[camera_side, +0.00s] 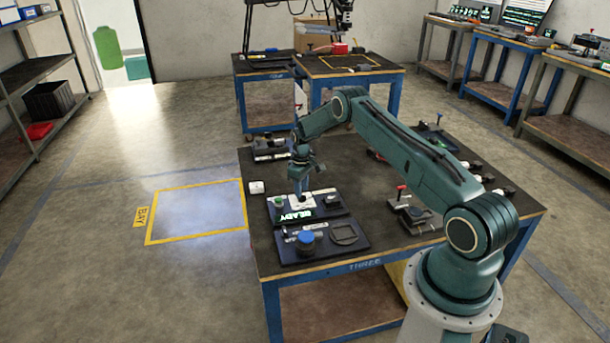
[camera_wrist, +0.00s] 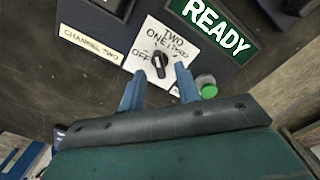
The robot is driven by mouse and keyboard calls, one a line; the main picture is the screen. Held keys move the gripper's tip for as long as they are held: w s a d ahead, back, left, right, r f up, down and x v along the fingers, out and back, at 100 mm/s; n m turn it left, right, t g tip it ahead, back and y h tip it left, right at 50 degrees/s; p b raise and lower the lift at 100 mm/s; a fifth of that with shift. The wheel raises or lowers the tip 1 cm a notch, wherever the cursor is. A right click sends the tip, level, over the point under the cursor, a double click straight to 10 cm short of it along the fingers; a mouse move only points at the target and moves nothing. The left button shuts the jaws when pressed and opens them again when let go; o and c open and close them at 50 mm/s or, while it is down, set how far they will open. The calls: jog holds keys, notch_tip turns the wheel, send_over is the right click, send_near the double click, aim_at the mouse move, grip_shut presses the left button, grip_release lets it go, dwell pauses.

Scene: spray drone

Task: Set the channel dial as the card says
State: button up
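The channel dial (camera_wrist: 160,62) is a small black knob on a white plate (camera_wrist: 178,58). OFF, ONE and TWO are lettered around it, with a less clear label at the right. The knob's long axis runs roughly up and down, tilted slightly; I cannot tell its exact setting. A cream card (camera_wrist: 91,45) left of the plate reads CHANNEL TWO. My gripper (camera_wrist: 160,70) is open, its two blue fingers apart on either side of the dial's near end, with no clear contact. In the side view my gripper (camera_side: 299,190) points down over the white plate.
A lit READY sign (camera_wrist: 215,27) and a green button (camera_wrist: 207,86) sit right of the dial in the wrist view. In the side view, a panel with a blue knob (camera_side: 306,237) lies in front, and a red-handled clamp (camera_side: 402,198) stands to the right.

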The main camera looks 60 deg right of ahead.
jog(key=shift+f, duration=1.25)
jog(key=shift+c, duration=0.4)
grip_shut()
jog(key=shift+m, duration=0.4)
jog(key=m, duration=0.8)
